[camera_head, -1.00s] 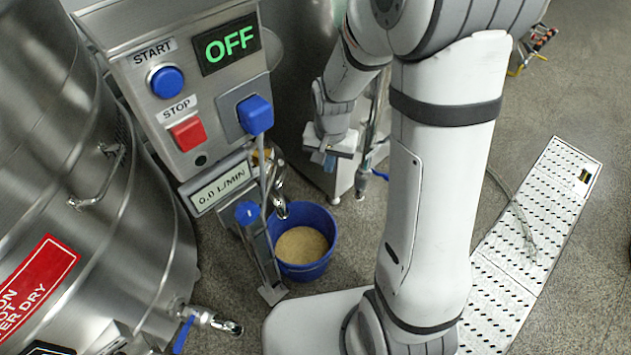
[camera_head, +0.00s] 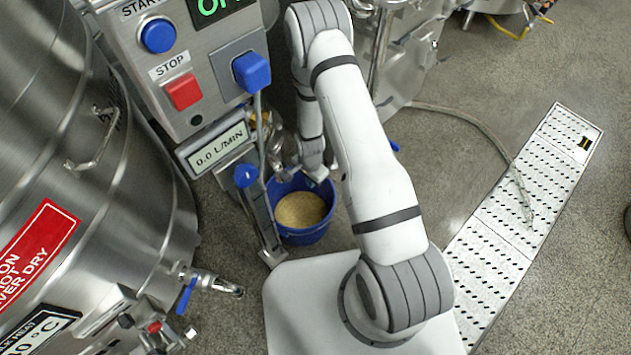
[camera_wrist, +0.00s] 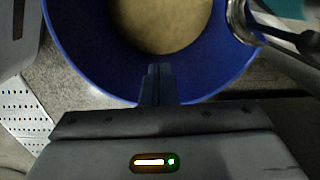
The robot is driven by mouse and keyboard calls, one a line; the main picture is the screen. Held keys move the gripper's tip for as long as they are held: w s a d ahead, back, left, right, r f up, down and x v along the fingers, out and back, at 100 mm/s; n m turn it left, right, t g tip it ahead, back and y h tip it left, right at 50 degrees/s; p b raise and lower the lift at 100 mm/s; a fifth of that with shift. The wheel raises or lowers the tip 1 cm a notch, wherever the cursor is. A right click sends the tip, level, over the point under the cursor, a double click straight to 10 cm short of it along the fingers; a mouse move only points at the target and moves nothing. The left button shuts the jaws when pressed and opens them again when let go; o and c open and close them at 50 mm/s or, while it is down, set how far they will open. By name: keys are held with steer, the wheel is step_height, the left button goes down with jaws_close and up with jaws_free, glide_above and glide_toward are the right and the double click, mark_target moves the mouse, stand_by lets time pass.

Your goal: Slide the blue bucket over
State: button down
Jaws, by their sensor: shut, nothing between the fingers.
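The blue bucket (camera_head: 303,235) stands upright on the floor beside the control stand and holds tan material. It also fills the top of the wrist view (camera_wrist: 90,62). My gripper (camera_wrist: 160,70) is shut and empty. In the wrist view its fingertips cross the bucket's rim and lie over the inner blue wall, short of the tan material. In the head view my gripper (camera_head: 315,172) is at the bucket's far rim, partly hidden by my arm. I cannot tell whether the fingers touch the wall.
A metal spout (camera_wrist: 240,18) reaches over the bucket's edge. The control stand (camera_head: 190,85) with its lever is close on the left, and a large steel tank (camera_head: 90,170) stands beyond it. A perforated floor strip (camera_head: 520,205) lies right.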

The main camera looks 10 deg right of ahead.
steer(key=w+d+f+b, duration=0.2)
steer(key=d+f+b, duration=0.1)
steer(key=f, duration=0.5)
steer(key=shift+w+f+b, duration=0.25)
steer(key=shift+f+b, duration=0.05)
steer(key=shift+b, duration=0.5)
steer(key=shift+d, duration=0.1)
steer(key=shift+w+d, duration=0.6)
steer(key=shift+d, duration=0.15)
